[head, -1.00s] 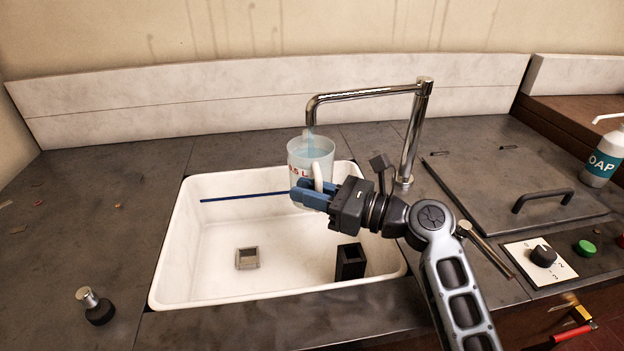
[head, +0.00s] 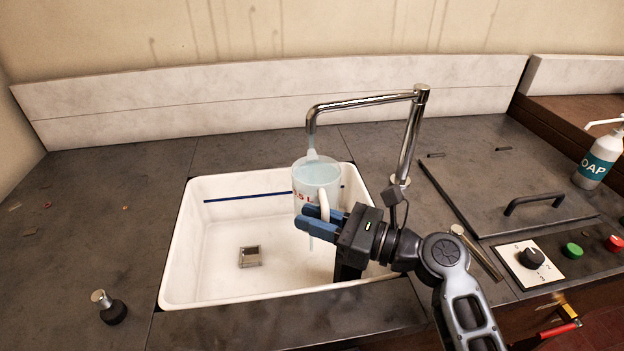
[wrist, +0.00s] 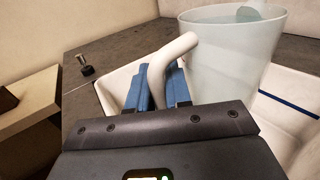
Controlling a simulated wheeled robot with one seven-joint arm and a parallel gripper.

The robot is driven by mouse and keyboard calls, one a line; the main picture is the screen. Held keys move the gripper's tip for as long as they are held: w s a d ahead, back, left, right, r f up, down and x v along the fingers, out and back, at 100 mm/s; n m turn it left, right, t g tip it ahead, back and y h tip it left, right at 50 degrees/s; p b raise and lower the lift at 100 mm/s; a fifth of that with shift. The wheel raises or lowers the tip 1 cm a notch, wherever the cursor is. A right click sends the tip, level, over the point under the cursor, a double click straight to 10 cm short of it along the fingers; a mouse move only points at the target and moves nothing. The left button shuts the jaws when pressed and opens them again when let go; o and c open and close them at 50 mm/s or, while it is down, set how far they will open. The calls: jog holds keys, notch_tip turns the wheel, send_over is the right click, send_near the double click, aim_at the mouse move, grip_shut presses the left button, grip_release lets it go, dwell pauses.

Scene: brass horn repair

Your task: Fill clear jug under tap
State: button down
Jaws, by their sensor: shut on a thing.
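The clear jug (head: 315,181) has red lettering and a pale handle, and hangs over the sink under the spout of the chrome tap (head: 364,101). Water runs from the spout to the jug. A thin pale stream shows below the jug, over the basin. My gripper (head: 318,218) is shut on the jug's handle with its blue fingers. In the wrist view the handle (wrist: 170,58) sits between the blue fingers and the jug (wrist: 228,55) is beyond them.
The white sink (head: 185,240) has a blue line on its back wall and a small square drain piece (head: 250,257). A soap bottle (head: 598,158), a lid with a handle (head: 520,190) and a control knob (head: 532,257) are at right. A small black-and-metal knob (head: 110,307) stands at left.

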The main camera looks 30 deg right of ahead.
jog(key=shift+s+a+r+p, duration=0.1)
jog(key=shift+s+a+p, duration=0.25)
jog(key=shift+s, duration=0.55)
jog(key=shift+s+a+r+p, duration=0.2)
jog(key=shift+s+p, duration=0.3)
jog(key=shift+s, duration=0.45)
jog(key=shift+s+a+r+p, duration=0.1)
jog(key=shift+s+a+p, duration=0.3)
jog(key=shift+s, duration=0.5)
jog(key=shift+f, duration=0.1)
